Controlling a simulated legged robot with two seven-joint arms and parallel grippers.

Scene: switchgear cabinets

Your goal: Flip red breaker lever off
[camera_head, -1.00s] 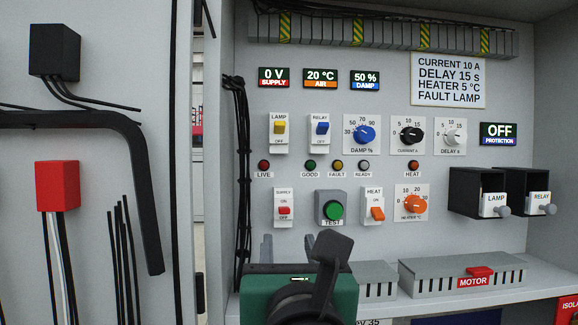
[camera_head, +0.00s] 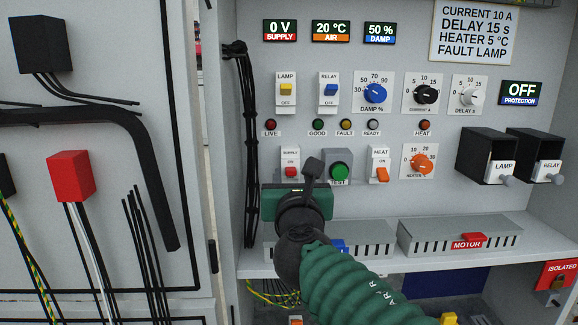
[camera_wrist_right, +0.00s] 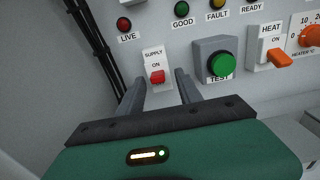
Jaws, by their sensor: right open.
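The red lever (camera_head: 291,172) sits on the white SUPPLY switch, in the left part of the panel. In the right wrist view the red lever (camera_wrist_right: 157,77) is in the lower part of its switch plate, with the word ON readable above it. My right gripper (camera_wrist_right: 160,80) is open, its two grey fingers on either side of the lower part of the SUPPLY switch. The lever shows between the fingertips; contact cannot be told. In the head view the green gripper body (camera_head: 297,203) is just below the switch, its fingers mostly hidden. My left gripper is not in view.
The green TEST button (camera_head: 339,172) is close to the right of the gripper, then the orange HEAT switch (camera_head: 382,174). Black cables (camera_head: 252,150) run down at the left. A grey shelf (camera_head: 460,257) with slotted ducts lies below. The SUPPLY display (camera_head: 280,32) reads 0 V.

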